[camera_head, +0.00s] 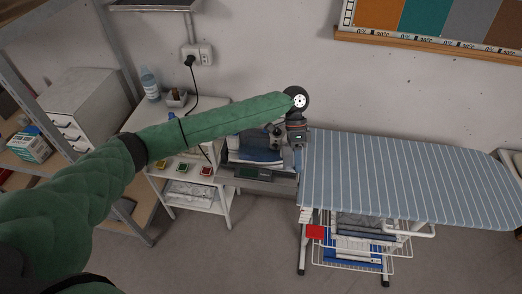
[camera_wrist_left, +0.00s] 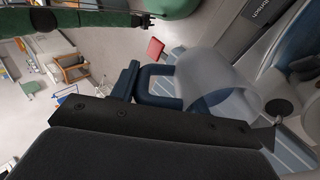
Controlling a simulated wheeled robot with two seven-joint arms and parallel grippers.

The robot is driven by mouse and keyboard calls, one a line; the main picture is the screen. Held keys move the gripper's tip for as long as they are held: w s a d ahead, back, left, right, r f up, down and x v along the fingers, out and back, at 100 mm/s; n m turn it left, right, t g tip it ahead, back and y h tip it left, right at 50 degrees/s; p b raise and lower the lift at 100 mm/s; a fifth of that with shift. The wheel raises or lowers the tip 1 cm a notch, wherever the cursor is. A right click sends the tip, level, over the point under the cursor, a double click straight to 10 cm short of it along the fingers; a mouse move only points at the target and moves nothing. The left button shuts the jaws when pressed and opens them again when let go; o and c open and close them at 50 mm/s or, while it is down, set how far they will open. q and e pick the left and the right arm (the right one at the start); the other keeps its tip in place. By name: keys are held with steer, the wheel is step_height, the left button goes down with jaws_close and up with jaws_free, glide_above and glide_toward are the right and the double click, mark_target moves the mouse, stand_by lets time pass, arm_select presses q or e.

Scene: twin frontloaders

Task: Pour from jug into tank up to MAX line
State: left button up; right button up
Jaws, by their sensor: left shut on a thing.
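My left gripper (camera_head: 297,146) points down beside the left end of the ironing board in the head view. In the left wrist view, it is shut on the blue handle (camera_wrist_left: 158,86) of a translucent jug (camera_wrist_left: 222,84). The jug looks tilted, but its liquid level cannot be told. A dark blue rounded body (camera_wrist_left: 303,58) with white parts is close to the jug's far side. I cannot make out a tank opening or MAX line. In the left wrist view, a dark tip (camera_wrist_left: 146,18) ends a green arm of mine, apparently the right; its jaws are too small to read.
The striped ironing board (camera_head: 400,175) fills the right, with a white wire rack (camera_head: 365,248) and a red tag (camera_head: 314,232) below. A white side table (camera_head: 222,196) with small coloured items stands left. A bottle (camera_head: 150,84) is by the wall. Grey floor is open in front.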

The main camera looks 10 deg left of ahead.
arm_select(q)
steer(key=shift+f+t+y, duration=0.3)
steer(key=shift+f+t, duration=0.5)
steer(key=shift+t, duration=0.1)
steer(key=shift+s, duration=0.1)
steer(key=shift+s+d+r+t, duration=0.1)
steer(key=shift+s+d+t, duration=0.1)
steer(key=shift+s+t, duration=0.45)
steer(key=shift+s+d+r+t+y, duration=0.15)
steer(key=shift+s+t+y, duration=0.1)
steer(key=shift+s+t, duration=0.35)
steer(key=shift+s+d+r+t+y, duration=0.1)
steer(key=shift+s+d+t+y, duration=0.1)
steer(key=shift+s+t, duration=0.4)
steer(key=shift+s+d+r+t+y, duration=0.1)
steer(key=shift+s+t+y, duration=0.25)
steer(key=shift+t, duration=0.4)
steer(key=shift+s, duration=0.1)
